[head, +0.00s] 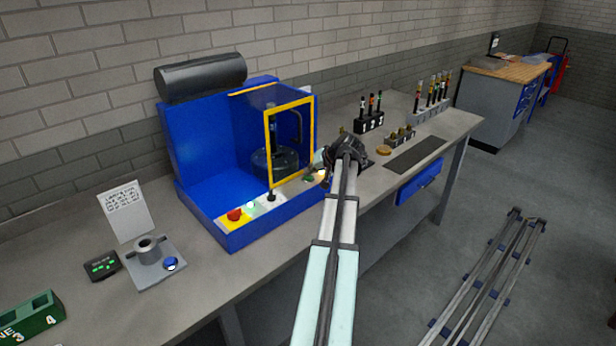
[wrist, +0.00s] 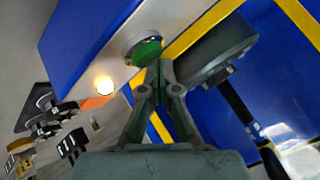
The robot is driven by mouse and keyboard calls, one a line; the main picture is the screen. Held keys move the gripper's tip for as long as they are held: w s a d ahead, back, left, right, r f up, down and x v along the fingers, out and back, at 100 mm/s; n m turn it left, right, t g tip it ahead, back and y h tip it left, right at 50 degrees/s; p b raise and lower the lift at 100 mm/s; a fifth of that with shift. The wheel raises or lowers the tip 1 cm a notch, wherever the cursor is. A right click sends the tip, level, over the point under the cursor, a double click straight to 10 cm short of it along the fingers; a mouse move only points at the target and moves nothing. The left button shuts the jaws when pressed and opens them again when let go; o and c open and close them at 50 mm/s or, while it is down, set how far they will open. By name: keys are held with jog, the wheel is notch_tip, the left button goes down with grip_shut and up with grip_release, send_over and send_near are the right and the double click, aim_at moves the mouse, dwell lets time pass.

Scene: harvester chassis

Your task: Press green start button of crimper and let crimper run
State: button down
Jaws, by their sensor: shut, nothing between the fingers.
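The blue crimper (head: 215,185) stands on the workbench, with a yellow-framed guard (head: 268,150) at its front right. Its green start button (head: 308,179) is on the front control strip; it also shows in the wrist view (wrist: 147,50) as a green cap in a metal ring. My gripper (head: 322,160) is just in front of the right end of the strip. In the wrist view my gripper (wrist: 160,66) is shut and empty, its fingertips at the lower right edge of the green button. I cannot tell whether they touch it or whether the button is pushed in.
A lit amber lamp (head: 321,174) sits beside the green button. A red button (head: 234,214) is at the strip's left end. Tool racks (head: 368,122) stand to the right. A fixture block (head: 150,262) is at the left on the bench.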

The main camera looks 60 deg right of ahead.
aim_at(310, 177)
jog(key=shift+r, duration=0.75)
jog(key=shift+r+p, duration=0.15)
jog(key=shift+p, duration=0.15)
jog(key=shift+r+p, duration=1)
jog(key=shift+r, duration=1.35)
